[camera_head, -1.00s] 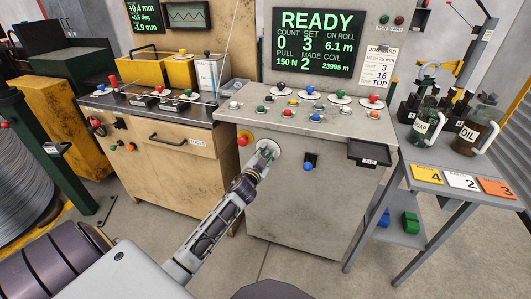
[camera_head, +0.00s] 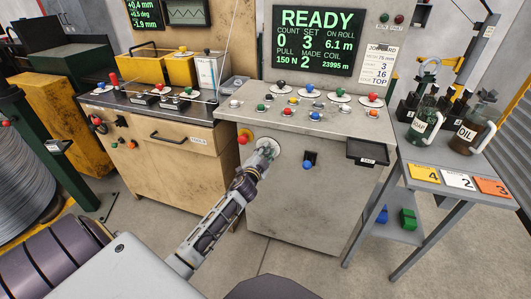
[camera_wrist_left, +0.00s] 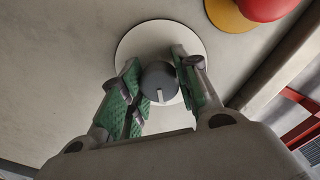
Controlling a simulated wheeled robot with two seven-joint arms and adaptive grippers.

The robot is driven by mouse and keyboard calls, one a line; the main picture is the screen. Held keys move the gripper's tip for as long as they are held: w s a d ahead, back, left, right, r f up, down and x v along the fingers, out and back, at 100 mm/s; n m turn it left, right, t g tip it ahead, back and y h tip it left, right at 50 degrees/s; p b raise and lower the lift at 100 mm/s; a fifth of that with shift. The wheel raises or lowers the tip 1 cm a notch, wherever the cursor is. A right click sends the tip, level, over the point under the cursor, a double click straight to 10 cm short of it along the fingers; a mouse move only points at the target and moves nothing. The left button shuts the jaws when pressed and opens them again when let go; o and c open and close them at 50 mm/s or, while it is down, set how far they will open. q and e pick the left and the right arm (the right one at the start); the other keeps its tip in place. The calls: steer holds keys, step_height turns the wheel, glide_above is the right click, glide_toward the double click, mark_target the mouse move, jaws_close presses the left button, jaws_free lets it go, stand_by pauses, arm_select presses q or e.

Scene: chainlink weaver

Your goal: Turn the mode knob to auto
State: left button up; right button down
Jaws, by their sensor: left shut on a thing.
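The mode knob (camera_wrist_left: 159,80) is a dark round knob with a pale pointer line, on a white round plate (camera_wrist_left: 133,43) on the front of the grey cabinet. In the left wrist view the pointer line points toward the bottom of the picture. My left gripper (camera_wrist_left: 163,86) has its green-padded fingers on either side of the knob and is shut on it. In the head view my left gripper (camera_head: 264,155) reaches the same white plate and covers most of the knob. The plate's lettering cannot be read. My right gripper is not in view.
A red button on a yellow base (camera_head: 243,139) sits close beside the plate. A blue-ended lever (camera_head: 308,165) is to the right on the cabinet front. Several coloured controls stand on the cabinet top (camera_head: 345,122). A screen (camera_head: 318,40) above reads READY.

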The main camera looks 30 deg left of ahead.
arm_select(q)
steer(key=o, duration=1.1)
steer(key=shift+d, duration=0.1)
steer(key=shift+c, duration=0.2)
steer(key=shift+s, duration=0.1)
steer(key=v, duration=1.1)
steer(key=shift+s, duration=0.35)
steer(key=shift+d, duration=0.1)
